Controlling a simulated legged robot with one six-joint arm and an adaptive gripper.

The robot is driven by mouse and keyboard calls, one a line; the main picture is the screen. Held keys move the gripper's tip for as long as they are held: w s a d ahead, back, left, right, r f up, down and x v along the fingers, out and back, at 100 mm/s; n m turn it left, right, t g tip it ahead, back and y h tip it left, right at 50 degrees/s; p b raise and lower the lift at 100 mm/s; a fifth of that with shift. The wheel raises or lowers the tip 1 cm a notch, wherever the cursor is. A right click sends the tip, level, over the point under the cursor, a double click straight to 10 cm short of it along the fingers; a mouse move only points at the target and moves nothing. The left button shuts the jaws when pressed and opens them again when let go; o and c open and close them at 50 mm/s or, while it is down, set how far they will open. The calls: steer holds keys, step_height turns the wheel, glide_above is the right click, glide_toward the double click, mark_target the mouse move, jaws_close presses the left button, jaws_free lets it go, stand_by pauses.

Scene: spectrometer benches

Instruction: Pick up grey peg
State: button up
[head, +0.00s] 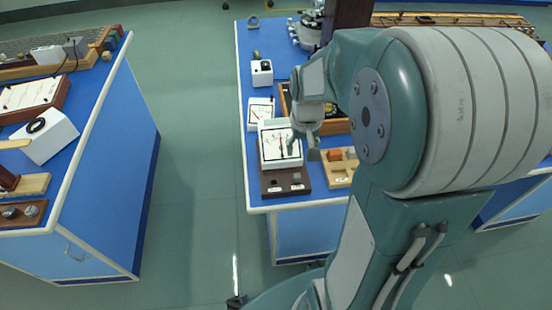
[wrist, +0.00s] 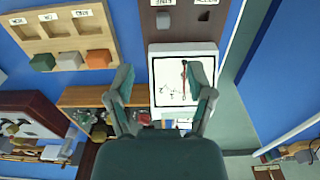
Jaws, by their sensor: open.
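A brown board (wrist: 180,32) with two white labels shows at the top of the wrist view and at the bench's near edge in the head view (head: 285,182). A small grey piece (wrist: 163,20), which looks like the grey peg, sits on it below one label. A darker spot beside it is too small to make out. My gripper (wrist: 163,80) is open and empty, its two fingers wide apart in front of a white dial meter (wrist: 168,65). In the head view my gripper (head: 305,148) hangs over the bench beside the meter, apart from the board.
A wooden tray (wrist: 65,22) with labelled compartments holds a green block (wrist: 42,62) and an orange block (wrist: 98,58), next to the board. More small instruments stand farther back on the blue bench. A second blue bench (head: 120,130) stands left across an open aisle.

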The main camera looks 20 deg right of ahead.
mark_target(297, 174)
steer(key=f, duration=0.5)
steer(key=w+f, duration=0.1)
steer(key=f, duration=0.1)
steer(key=shift+f, duration=0.25)
steer(key=f, duration=0.4)
steer(key=shift+w+a+f, duration=0.1)
steer(key=shift+a+f, duration=0.1)
steer(key=shift+f, duration=0.05)
steer(key=shift+d, duration=0.15)
steer(key=shift+c, duration=0.3)
jaws_close()
